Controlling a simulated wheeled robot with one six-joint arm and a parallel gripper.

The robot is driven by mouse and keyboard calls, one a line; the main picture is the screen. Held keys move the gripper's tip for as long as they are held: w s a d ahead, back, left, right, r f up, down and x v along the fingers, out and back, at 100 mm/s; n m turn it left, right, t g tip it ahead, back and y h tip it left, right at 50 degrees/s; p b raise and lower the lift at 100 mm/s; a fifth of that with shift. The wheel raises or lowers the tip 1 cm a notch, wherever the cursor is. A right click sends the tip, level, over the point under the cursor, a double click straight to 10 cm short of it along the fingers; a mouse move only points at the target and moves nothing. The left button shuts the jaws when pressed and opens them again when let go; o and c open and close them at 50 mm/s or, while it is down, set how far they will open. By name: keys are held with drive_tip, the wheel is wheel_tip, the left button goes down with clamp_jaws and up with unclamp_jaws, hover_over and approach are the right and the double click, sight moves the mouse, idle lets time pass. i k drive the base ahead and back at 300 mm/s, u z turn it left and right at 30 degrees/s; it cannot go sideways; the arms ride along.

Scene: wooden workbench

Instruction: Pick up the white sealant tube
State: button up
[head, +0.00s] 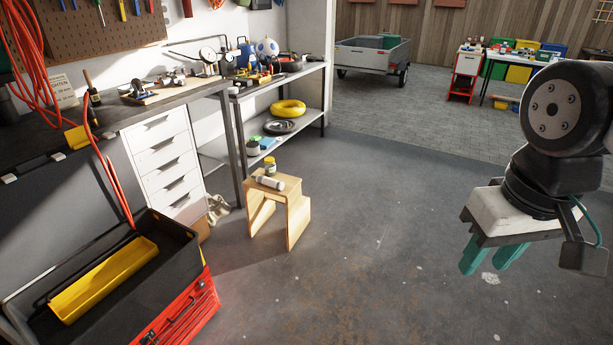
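What looks like the white sealant tube (269,183) lies on its side on top of a small wooden step stool (291,196), in the middle left of the head view. A small jar (270,169) with a yellowish lid stands just behind it on the stool. My gripper (488,265) is at the right, well apart from the stool, over the floor. Its two teal fingers point down with a gap between them, and nothing shows between them.
A red toolbox (190,308) with a yellow tray (104,280) stands open at the lower left. A dark workbench (110,118) with white drawers (165,160) and a metal shelf (285,113) stand behind the stool. The grey floor (370,255) between stool and gripper is clear.

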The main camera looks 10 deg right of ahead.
sight(275, 184)
drive_tip(key=z, duration=0.65)
drive_tip(key=i, duration=1.1)
drive_tip(key=z, duration=0.4)
drive_tip(key=i, duration=0.95)
drive_tip(key=u, duration=0.75)
drive_tip(key=i, duration=0.7)
drive_tip(key=u, duration=1.25)
drive_tip(key=i, duration=0.35)
drive_tip(key=u, duration=0.25)
